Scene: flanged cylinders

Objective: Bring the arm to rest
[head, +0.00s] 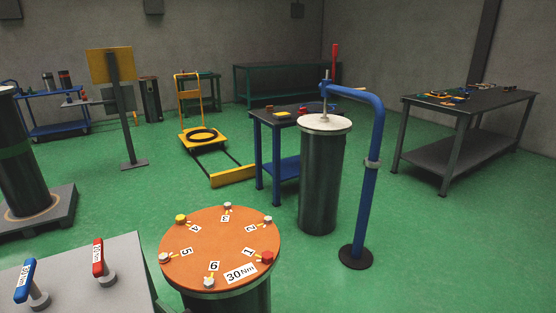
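Neither of my arms nor grippers shows in the head view. A cylinder with an orange round flange (222,246) stands at the front centre. Its top carries several bolts with number labels and a "30 Nm" label (240,273). On a grey bench (85,270) at the lower left, a blue-handled tool (26,280) and a red-handled tool (98,257) stand upright, each with a label.
A dark cylinder with a pale lid (319,185) stands behind, beside a blue curved post (370,190). A yellow trolley (197,135), a dark table (462,103) at right and another cylinder (22,170) at left surround open green floor (440,250).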

